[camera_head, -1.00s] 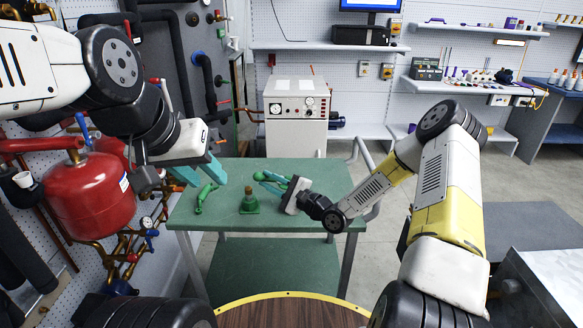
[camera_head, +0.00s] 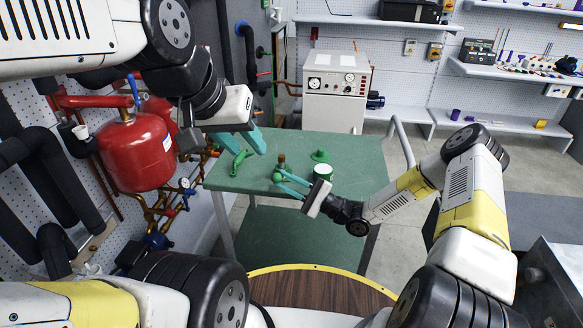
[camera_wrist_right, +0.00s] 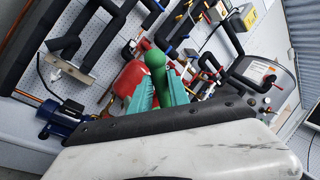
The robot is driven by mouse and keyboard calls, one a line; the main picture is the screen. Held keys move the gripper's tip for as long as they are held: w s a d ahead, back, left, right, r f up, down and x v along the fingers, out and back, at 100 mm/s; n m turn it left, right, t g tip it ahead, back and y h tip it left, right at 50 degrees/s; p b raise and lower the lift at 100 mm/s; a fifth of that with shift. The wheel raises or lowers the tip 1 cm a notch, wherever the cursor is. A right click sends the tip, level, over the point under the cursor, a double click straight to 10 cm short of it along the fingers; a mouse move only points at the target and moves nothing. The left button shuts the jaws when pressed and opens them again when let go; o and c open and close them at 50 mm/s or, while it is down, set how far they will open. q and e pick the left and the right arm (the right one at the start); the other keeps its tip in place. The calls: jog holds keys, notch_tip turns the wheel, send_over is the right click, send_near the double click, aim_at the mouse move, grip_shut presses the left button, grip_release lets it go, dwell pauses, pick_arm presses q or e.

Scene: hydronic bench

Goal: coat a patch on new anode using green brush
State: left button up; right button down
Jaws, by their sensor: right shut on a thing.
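My right gripper (camera_head: 290,182) is low over the green table, its teal fingers closed around a green piece with a rounded end (camera_wrist_right: 155,58), seen in the right wrist view. I cannot tell for certain whether it is the brush. I cannot pick out the new anode with certainty.
A white-topped green pot (camera_head: 323,171) and a green cone-shaped piece (camera_head: 320,155) stand close together, right of the right fingers. The green table (camera_head: 355,160) is bare on its right side. A red tank (camera_head: 135,155) with pipes is at left; a white boiler (camera_head: 334,95) stands behind.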

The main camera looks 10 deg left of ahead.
jog(key=shift+w, duration=1.5)
jog(key=shift+w, duration=0.15)
jog(key=shift+w, duration=0.25)
jog(key=shift+w, duration=0.2)
dwell(0.6)
jog(key=shift+a, duration=0.1)
jog(key=shift+a, duration=1.15)
jog(key=shift+w, duration=0.15)
dwell(1.6)
jog(key=shift+d, duration=0.1)
